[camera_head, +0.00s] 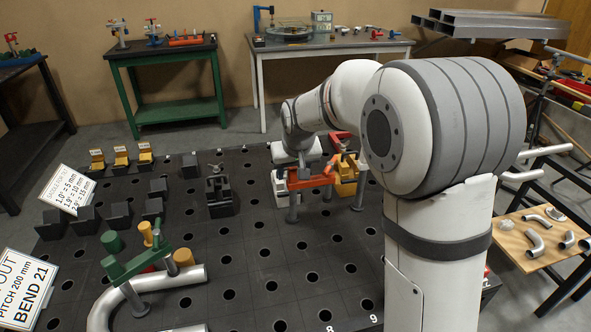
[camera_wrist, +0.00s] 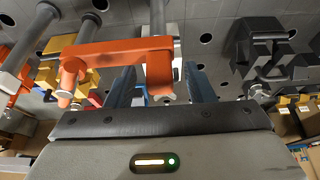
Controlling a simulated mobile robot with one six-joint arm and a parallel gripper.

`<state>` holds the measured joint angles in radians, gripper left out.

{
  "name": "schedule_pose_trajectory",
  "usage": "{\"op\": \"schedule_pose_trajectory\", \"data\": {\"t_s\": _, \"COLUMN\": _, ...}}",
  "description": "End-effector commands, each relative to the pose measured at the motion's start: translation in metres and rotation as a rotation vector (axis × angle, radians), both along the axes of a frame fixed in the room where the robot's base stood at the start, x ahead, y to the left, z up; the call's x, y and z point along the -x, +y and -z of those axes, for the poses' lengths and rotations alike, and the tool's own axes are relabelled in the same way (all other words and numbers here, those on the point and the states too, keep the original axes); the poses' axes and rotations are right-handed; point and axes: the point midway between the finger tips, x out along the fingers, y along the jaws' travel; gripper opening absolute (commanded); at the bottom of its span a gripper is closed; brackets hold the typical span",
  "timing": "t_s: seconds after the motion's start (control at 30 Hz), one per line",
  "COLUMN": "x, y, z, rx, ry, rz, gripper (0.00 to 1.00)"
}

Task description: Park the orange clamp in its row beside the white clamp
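The orange clamp (camera_head: 312,180) stands upright in the head view, its grey post (camera_head: 292,208) reaching down to the dark perforated table. In the wrist view its orange bar (camera_wrist: 115,50) runs across the upper left, with one end between my fingers. My gripper (camera_wrist: 160,78) has its two blue-grey fingers apart, with gaps visible beside that orange end; I see no clear contact. In the head view my wrist is just above and behind the orange clamp. A white piece (camera_head: 279,186), possibly the white clamp, shows just left of the orange clamp, partly hidden.
A red clamp (camera_head: 340,138) and yellow blocks (camera_head: 347,176) stand close behind and right of the orange clamp. A black block fixture (camera_head: 219,193) is to the left. A green clamp (camera_head: 130,262) and bent pipe (camera_head: 103,305) are front left. The table's middle front is clear.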

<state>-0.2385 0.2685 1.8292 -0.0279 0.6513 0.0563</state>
Motion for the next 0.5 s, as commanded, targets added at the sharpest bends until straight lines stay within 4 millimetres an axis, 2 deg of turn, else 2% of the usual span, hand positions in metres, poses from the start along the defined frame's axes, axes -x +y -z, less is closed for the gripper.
{"op": "schedule_pose_trajectory", "data": {"t_s": 0.27, "x": 0.001, "y": 0.000, "z": -0.002, "rx": 0.000, "ry": 0.001, "rz": 0.000, "gripper": 0.49}}
{"op": "schedule_pose_trajectory", "data": {"t_s": 0.37, "x": 0.005, "y": -0.001, "z": -0.012, "rx": 0.000, "ry": -0.001, "rz": 0.000, "gripper": 0.49}}
{"op": "schedule_pose_trajectory", "data": {"t_s": 0.5, "x": 0.014, "y": -0.003, "z": -0.036, "rx": -0.001, "ry": -0.003, "rz": 0.000, "gripper": 0.49}}
